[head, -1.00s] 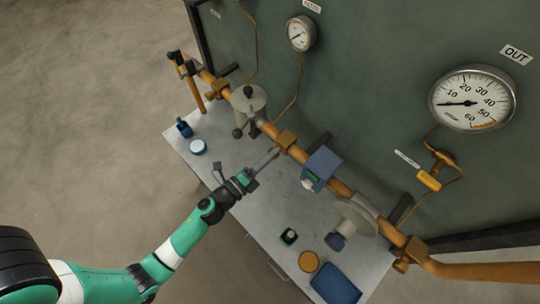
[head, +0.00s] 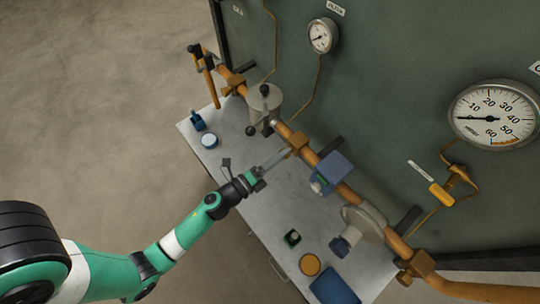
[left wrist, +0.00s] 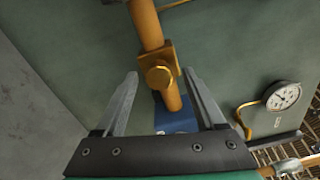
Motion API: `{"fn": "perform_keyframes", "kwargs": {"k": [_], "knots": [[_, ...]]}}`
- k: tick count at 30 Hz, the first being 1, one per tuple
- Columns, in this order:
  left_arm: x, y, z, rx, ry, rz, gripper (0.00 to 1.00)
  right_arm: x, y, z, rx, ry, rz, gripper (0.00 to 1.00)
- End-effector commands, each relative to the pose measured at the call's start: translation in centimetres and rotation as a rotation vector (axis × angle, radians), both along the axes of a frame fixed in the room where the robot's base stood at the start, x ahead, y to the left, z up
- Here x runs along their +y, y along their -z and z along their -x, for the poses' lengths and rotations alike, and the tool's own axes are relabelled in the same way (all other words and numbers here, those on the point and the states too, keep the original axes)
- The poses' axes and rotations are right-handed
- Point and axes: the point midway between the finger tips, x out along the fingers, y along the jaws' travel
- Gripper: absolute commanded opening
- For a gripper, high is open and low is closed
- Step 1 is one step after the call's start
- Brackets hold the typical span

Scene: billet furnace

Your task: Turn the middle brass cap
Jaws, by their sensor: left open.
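The middle brass cap (left wrist: 158,76) is a round knob on a square brass fitting on the copper-coloured pipe, seen nearly face-on in the left wrist view. The same brass fitting (head: 299,142) shows in the head view, between the grey cylindrical valve and the blue box. My left gripper (head: 284,155) points up at the fitting from the lower left. In the left wrist view its two fingers are wide apart, one on each side of the cap, with visible gaps and nothing held. Whether the fingertips reach the cap's depth is hard to tell. My right gripper is not in view.
The grey valve (head: 264,98) and blue box (head: 334,170) flank the fitting on the pipe. A grey disc (head: 362,222) sits farther along it. Below, the table (head: 262,215) holds a white-topped jar (head: 209,140), an orange disc (head: 310,265) and a blue tray (head: 335,287). Gauges hang on the green wall.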

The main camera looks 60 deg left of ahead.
Motion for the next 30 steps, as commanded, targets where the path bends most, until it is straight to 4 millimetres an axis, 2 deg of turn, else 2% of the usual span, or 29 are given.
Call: {"fn": "perform_keyframes", "kwargs": {"k": [5, 9, 15, 19, 30], "knots": [[-0.2, 0.3, 3.4, 0.005, -0.003, 0.0, 0.72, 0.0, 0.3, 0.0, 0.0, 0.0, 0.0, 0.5], [-0.5, 0.3, 6.9, 0.006, -0.004, 0.003, 0.72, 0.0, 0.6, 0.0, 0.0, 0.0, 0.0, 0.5], [-0.8, 0.1, 10.3, 0.003, -0.005, 0.0, 0.72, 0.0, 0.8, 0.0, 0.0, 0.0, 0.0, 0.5], [-0.9, 0.0, 11.1, 0.002, -0.002, 0.0, 0.72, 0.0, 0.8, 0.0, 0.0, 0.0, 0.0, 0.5], [-0.9, 0.0, 11.0, 0.001, 0.0, 0.0, 0.72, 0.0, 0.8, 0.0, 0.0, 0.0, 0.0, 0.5]]}}
